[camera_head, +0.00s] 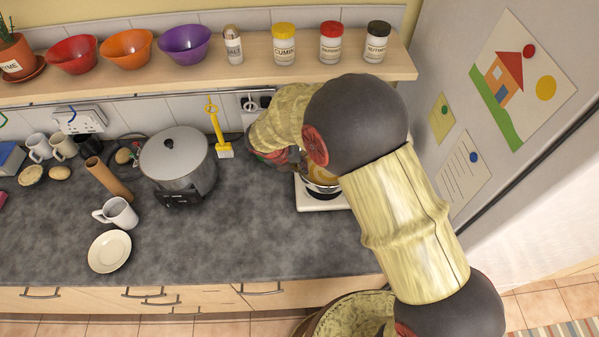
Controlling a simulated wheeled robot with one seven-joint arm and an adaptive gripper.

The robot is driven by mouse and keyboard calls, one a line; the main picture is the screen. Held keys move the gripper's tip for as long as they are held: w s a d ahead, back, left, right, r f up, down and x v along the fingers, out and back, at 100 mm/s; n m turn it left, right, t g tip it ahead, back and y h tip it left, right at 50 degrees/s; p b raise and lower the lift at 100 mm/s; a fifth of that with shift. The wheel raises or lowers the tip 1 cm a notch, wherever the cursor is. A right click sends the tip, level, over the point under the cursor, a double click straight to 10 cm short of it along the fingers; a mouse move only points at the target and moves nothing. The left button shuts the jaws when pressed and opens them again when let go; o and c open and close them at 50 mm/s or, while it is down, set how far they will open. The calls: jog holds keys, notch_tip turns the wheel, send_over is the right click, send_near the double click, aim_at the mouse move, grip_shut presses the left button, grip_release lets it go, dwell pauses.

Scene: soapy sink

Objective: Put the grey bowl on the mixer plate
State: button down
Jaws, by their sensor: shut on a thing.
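The grey bowl (318,187) shows only in part beneath my arm, with a shiny rim and something yellowish inside. It is over the white mixer plate (314,205) on the counter, right of centre. Whether the bowl rests on the plate or hangs just above it cannot be told. My gripper (297,163) is at the bowl's upper left side, shut on it. Its fingertips are mostly hidden by my own wrist and arm, and the rest of the mixer is hidden too.
A lidded grey pot (178,160) stands left of my gripper, with a yellow brush (218,130) hanging between. A mug (118,213) and a saucer (109,251) are farther left. A shelf (200,80) with bowls and jars runs above.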

jog(key=shift+f, duration=1.7)
jog(key=shift+f, duration=0.2)
jog(key=c, duration=1.8)
grip_release()
